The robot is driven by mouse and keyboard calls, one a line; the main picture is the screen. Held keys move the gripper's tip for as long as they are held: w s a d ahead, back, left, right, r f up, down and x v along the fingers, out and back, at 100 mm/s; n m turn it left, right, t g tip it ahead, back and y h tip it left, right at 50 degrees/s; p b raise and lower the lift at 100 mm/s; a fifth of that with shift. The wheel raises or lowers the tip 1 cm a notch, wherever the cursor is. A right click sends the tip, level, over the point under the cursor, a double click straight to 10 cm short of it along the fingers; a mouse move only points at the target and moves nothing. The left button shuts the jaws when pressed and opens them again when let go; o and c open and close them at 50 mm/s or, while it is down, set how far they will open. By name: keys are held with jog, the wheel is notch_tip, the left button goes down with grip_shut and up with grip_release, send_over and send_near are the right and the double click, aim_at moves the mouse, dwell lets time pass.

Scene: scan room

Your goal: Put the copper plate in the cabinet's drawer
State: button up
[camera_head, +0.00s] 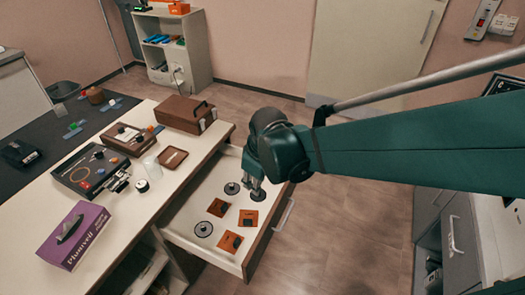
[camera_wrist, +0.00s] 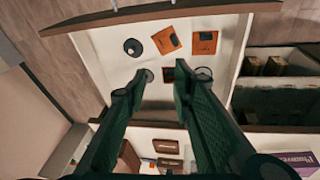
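The cabinet's drawer (camera_head: 179,234) is pulled out, with its white floor showing. Three copper-orange square plates with dark pieces on them lie flat inside: one at the front (camera_head: 248,219), one nearer the back (camera_head: 219,208) and one toward the near end (camera_head: 230,242). Two of them show clearly in the wrist view (camera_wrist: 166,41) (camera_wrist: 204,42); the third (camera_wrist: 168,74) is dark there. I cannot tell which the task means. My gripper (camera_head: 256,187) is over the drawer's far part. Its fingers (camera_wrist: 158,82) are apart, with nothing held between them.
Several dark round discs lie in the drawer, one near the far end (camera_head: 232,188). The floor right of the drawer is clear.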

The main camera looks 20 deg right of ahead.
jog(key=s+d+r+m+t, duration=0.3)
jog(key=s+r+m, duration=0.4)
jog(key=s+r, duration=0.3)
jog(key=shift+s+r+t, duration=0.3)
jog(key=shift+r+t, duration=0.2)
jog(key=shift+r, duration=0.2)
jog(key=shift+c, duration=0.2)
dwell(0.9)
